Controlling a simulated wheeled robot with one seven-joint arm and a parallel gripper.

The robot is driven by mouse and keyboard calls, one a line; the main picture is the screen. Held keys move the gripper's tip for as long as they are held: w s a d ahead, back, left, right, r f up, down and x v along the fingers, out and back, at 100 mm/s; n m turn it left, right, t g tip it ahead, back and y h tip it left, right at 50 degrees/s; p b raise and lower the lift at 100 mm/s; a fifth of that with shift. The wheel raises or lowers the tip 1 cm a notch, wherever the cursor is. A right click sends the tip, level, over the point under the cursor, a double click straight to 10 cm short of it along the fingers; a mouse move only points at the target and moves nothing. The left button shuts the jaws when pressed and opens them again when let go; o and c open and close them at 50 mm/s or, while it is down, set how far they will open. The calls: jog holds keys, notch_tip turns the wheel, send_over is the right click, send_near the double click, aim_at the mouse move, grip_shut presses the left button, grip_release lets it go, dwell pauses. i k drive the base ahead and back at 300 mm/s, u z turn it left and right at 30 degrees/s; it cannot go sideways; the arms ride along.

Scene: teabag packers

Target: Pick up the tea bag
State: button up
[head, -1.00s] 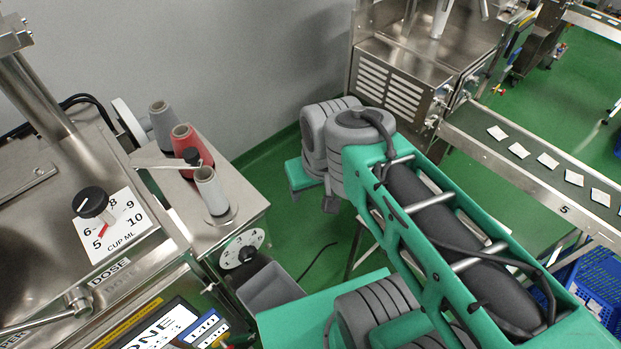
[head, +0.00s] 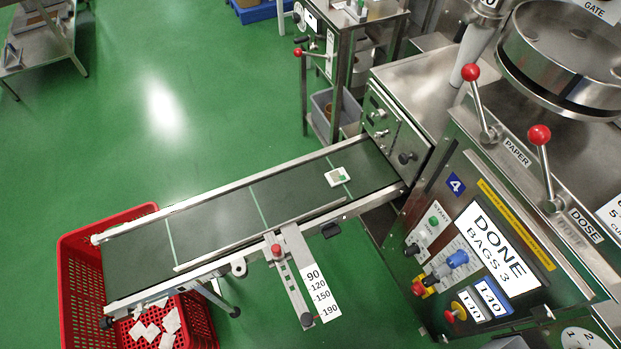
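A single tea bag (head: 337,177), small and white with a green tag, lies flat on the dark conveyor belt (head: 222,212), near the belt's right end by the machine. More white tea bags (head: 158,326) lie in the red crate (head: 84,262) under the belt's lower left end. My gripper is not in the head view.
The packing machine (head: 440,180) stands at the right, its display reading DONE BAGS 3. Red-knobbed levers (head: 540,135) rise from its top. A scale plate (head: 319,292) juts from the belt's near side. Green floor (head: 150,80) is open at the upper left.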

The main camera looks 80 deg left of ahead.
aim_at(336, 177)
jog(key=k, duration=0.45)
jog(key=u, duration=3.55)
